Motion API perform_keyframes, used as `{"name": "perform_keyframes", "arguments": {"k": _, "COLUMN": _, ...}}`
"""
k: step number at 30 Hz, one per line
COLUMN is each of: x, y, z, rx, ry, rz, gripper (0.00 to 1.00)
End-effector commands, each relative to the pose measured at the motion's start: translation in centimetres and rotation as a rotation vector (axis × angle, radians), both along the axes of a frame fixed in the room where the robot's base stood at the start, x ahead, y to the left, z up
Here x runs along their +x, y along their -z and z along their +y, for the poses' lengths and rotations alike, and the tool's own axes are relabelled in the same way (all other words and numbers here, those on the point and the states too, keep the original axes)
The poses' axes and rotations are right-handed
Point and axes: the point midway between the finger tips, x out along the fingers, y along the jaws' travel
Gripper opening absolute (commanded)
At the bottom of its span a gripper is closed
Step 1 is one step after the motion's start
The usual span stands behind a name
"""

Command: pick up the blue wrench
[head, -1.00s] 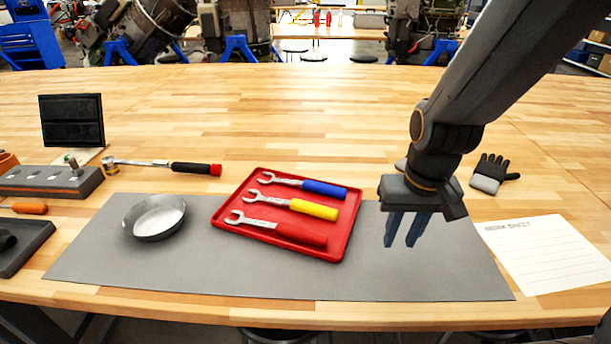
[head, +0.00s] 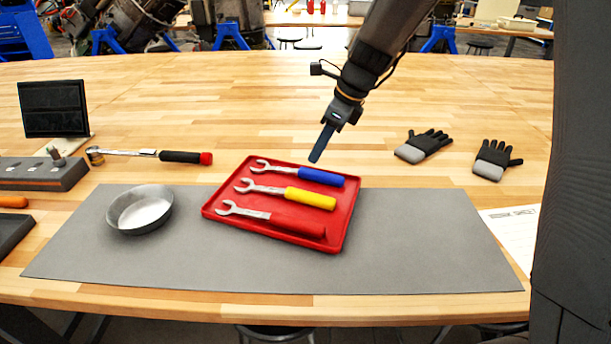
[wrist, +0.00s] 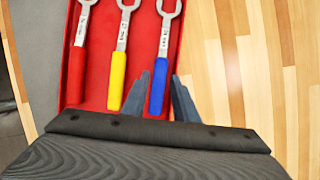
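The blue wrench (head: 320,177) lies in the red tray (head: 334,240), in the far row, with its blue handle to the right and steel open end to the left. The yellow wrench (head: 310,198) and the red wrench (head: 297,226) lie nearer in the same tray. My gripper (head: 317,158) points down above the tray's far edge, close to the blue handle. In the wrist view, my gripper (wrist: 160,74) is open, its two fingers apart. The blue wrench (wrist: 158,88) shows in the gap between them; the fingers hold nothing.
A metal bowl (head: 140,211) stands left of the tray on the grey mat (head: 420,240). A ratchet (head: 180,156) lies behind the bowl. Two gloves (head: 424,145) (head: 494,160) lie at the right. The mat right of the tray is clear.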

Motion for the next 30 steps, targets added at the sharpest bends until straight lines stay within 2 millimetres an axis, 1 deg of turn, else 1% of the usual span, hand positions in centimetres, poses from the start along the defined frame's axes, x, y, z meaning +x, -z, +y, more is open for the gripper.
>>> {"name": "perform_keyframes", "arguments": {"k": 3, "x": 0.1, "y": 1.2, "z": 0.4, "rx": -0.001, "ry": 0.002, "rz": 0.004, "gripper": 0.27}}
{"name": "perform_keyframes", "arguments": {"k": 8, "x": 0.3, "y": 2.6, "z": 0.8, "rx": -0.001, "ry": 0.001, "rz": 0.003, "gripper": 0.27}}
{"name": "perform_keyframes", "arguments": {"k": 15, "x": 0.7, "y": 5.6, "z": 1.5, "rx": -0.001, "ry": 0.000, "rz": 0.003, "gripper": 0.27}}
{"name": "perform_keyframes", "arguments": {"k": 18, "x": 0.8, "y": 6.5, "z": 1.9, "rx": -0.002, "ry": 0.000, "rz": 0.002, "gripper": 0.27}}
{"name": "perform_keyframes", "arguments": {"k": 22, "x": 0.9, "y": 6.9, "z": 2.0, "rx": -0.001, "ry": 0.000, "rz": -0.001, "gripper": 0.27}}
{"name": "perform_keyframes", "arguments": {"k": 27, "x": 0.9, "y": 6.9, "z": 2.0, "rx": -0.001, "ry": 0.000, "rz": -0.001, "gripper": 0.27}}
{"name": "perform_keyframes", "arguments": {"k": 28, "x": 0.9, "y": 6.9, "z": 2.0, "rx": -0.001, "ry": 0.000, "rz": -0.001, "gripper": 0.23}}
{"name": "perform_keyframes", "arguments": {"k": 30, "x": 0.9, "y": 6.9, "z": 2.0, "rx": -0.001, "ry": 0.000, "rz": -0.001, "gripper": 0.11}}
